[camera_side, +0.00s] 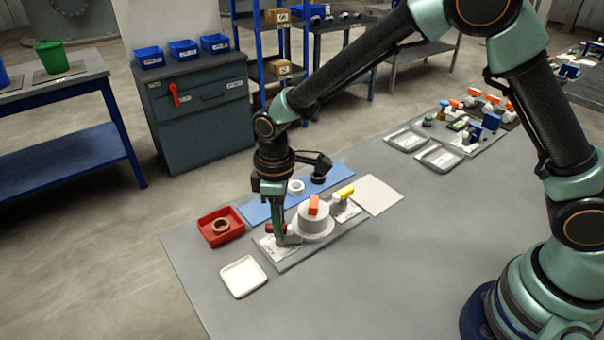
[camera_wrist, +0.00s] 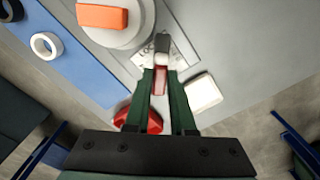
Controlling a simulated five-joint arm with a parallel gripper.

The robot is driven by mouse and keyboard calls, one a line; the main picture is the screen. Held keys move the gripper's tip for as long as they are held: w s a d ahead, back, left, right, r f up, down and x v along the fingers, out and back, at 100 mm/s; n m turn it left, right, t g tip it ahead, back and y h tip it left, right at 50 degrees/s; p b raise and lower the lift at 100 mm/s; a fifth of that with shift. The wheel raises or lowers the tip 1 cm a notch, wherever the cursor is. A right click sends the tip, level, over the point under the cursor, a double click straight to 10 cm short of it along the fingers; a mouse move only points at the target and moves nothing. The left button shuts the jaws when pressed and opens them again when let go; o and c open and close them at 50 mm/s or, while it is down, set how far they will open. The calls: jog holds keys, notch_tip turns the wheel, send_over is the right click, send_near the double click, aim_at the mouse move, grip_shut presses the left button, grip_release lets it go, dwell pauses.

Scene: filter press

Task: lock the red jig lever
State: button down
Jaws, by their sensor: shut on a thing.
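The red jig lever (camera_wrist: 160,82) lies between my gripper's (camera_wrist: 161,72) two green fingers in the wrist view, and they are shut on it. The lever's pale end meets the metal base plate just beyond the fingertips. In the side view, my gripper (camera_side: 278,232) reaches down at the left end of the grey jig plate (camera_side: 294,261). The lever (camera_side: 269,228) shows there only as a small red part beside the fingers; the rest is hidden. A round white press body (camera_side: 314,222) with an orange handle (camera_side: 314,204) stands to the right of my gripper.
A red tray (camera_side: 207,238) with a brown ring is left of my gripper, and a white tray (camera_side: 243,277) is in front. A yellow-handled lever (camera_side: 345,191) is right of the press. A blue mat (camera_side: 257,212) with a white ring lies behind.

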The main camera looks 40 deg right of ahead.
jog(key=n, duration=0.4)
jog(key=shift+n, duration=2.1)
jog(key=c, duration=0.8)
grip_release()
jog(key=shift+o, duration=0.2)
jog(key=shift+r, duration=0.1)
notch_tip(320, 180, up, 12)
